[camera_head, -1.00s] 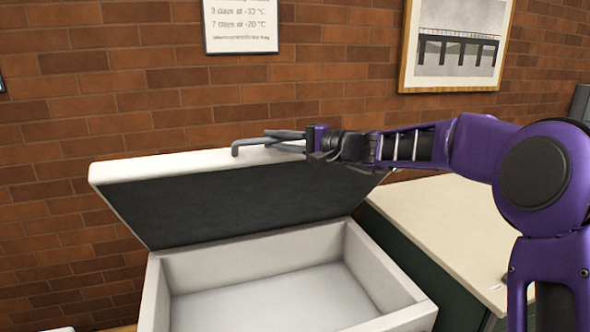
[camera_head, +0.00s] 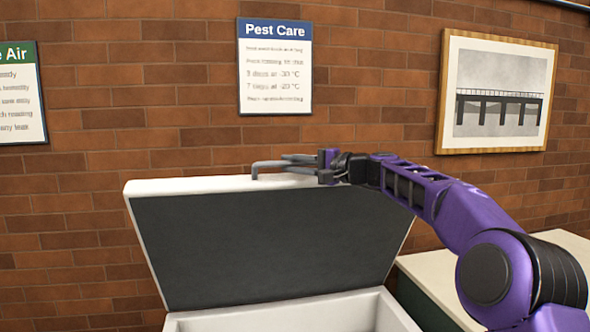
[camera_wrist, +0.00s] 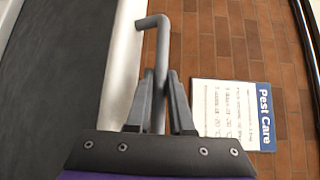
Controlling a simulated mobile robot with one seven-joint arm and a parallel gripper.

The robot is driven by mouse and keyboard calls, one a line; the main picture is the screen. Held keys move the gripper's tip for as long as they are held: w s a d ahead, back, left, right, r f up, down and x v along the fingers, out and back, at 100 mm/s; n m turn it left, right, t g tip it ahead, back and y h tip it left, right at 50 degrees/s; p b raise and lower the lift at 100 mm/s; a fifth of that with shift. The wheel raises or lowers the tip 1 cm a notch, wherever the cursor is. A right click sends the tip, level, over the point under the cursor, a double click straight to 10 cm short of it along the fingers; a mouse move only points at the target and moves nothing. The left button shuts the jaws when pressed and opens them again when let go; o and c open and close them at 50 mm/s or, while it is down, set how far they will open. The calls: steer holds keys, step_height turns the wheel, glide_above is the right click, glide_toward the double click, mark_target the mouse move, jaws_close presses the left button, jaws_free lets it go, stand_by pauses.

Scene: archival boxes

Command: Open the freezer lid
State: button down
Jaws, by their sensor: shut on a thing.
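The freezer lid (camera_head: 270,245) stands raised, tilted back toward the brick wall, with its dark inner face toward me. The white freezer body (camera_head: 290,315) shows below it, open at the top. A grey bar handle (camera_head: 268,165) runs along the lid's upper edge. My gripper (camera_head: 300,160) is at that edge, its fingers around the handle. In the wrist view my gripper (camera_wrist: 158,100) has one finger on each side of the handle (camera_wrist: 152,50), shut on it. The lid's white rim (camera_wrist: 120,70) lies beside the handle there.
A brick wall (camera_head: 190,100) stands close behind the lid. A Pest Care sign (camera_head: 275,70), another sign (camera_head: 18,95) and a framed bridge picture (camera_head: 495,92) hang on it. A pale-topped counter (camera_head: 430,270) stands right of the freezer.

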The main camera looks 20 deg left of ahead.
steer(key=shift+w+r, duration=0.15)
steer(key=shift+w, duration=0.05)
stand_by(0.3)
steer(key=c, duration=0.8)
jaws_free()
steer(key=shift+d, duration=0.1)
steer(key=shift+d, duration=0.3)
steer(key=s+d+b, duration=0.3)
steer(key=d, duration=1.3)
steer(key=shift+s+d+r+b, duration=0.15)
steer(key=shift+s+r+b, duration=0.05)
steer(key=shift+r+b, duration=0.15)
